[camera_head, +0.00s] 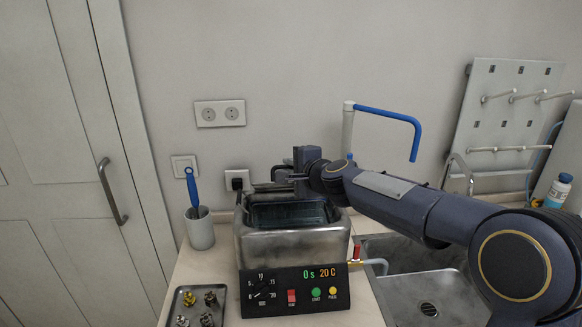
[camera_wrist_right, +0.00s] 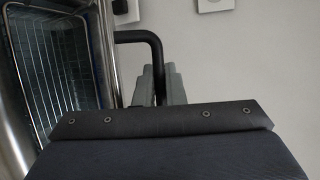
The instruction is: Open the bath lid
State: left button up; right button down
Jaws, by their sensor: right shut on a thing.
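The steel bath (camera_head: 292,248) stands on the counter with a black control panel on its front. Its top is uncovered, and a wire basket (camera_wrist_right: 60,60) shows inside it in the right wrist view. The lid appears raised at the back rim, seen nearly edge-on as a thin metal strip (camera_wrist_right: 107,45); its exact angle is hard to tell. A black bent handle (camera_wrist_right: 138,36) runs from it into my right gripper (camera_wrist_right: 160,85), whose grey fingers are shut on it. In the head view my right gripper (camera_head: 291,178) is at the back of the bath. My left gripper is not in view.
A cup with a blue-handled brush (camera_head: 200,229) stands left of the bath. A tray of small metal parts (camera_head: 196,308) lies at the front left. A sink (camera_head: 425,280) is at the right, under my right arm. Wall sockets (camera_head: 220,113) are behind.

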jog(key=c, duration=1.5)
grip_release()
jog(key=v, duration=0.8)
